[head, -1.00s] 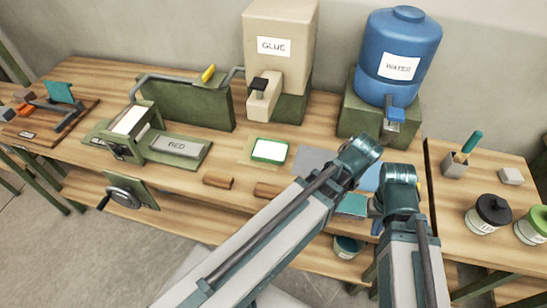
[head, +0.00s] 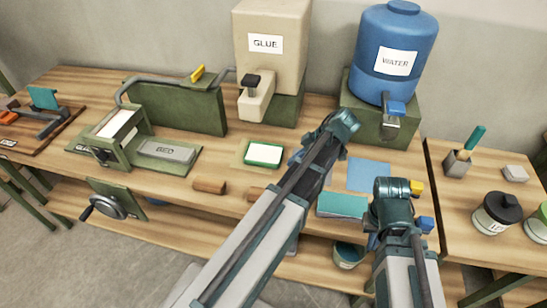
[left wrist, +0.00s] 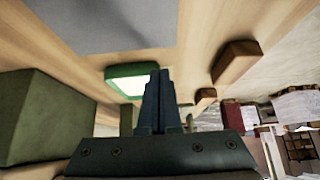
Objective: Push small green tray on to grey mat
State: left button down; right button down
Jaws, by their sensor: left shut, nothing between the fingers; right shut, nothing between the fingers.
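The small green tray (head: 263,154) has a white middle and lies on a tan-olive patch of the bench, below the glue dispenser. In the left wrist view the tray (left wrist: 112,73) is just beyond my left fingertips; whether they touch it I cannot tell. The grey mat (left wrist: 125,22) shows as a flat grey area at the top of that view; in the head view my left arm mostly covers it. My left gripper (left wrist: 160,75) is shut and empty; bluish fingertips (head: 295,158) show partly behind the arm, right of the tray. My right gripper (head: 393,205) is shut, its fingers mostly hidden.
A blue mat (head: 368,174) lies right of my left wrist. A teal block (head: 342,205) sits at the front edge. Wooden blocks (head: 209,187) lie left of it. The glue dispenser (head: 268,55) and water tank (head: 398,50) stand behind.

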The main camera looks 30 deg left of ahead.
aim_at(260, 162)
pick_arm(q)
jog(key=s+a, duration=0.1)
jog(key=a, duration=0.2)
jog(key=s+a, duration=0.1)
jog(key=a, duration=0.7)
jog(key=shift+s+f+b, duration=0.35)
jog(key=shift+s, duration=0.05)
jog(key=shift+f+b, duration=0.3)
jog(key=shift+f, duration=0.1)
jog(key=shift+d, duration=0.1)
jog(key=shift+s, duration=0.1)
jog(key=shift+d+f, duration=0.1)
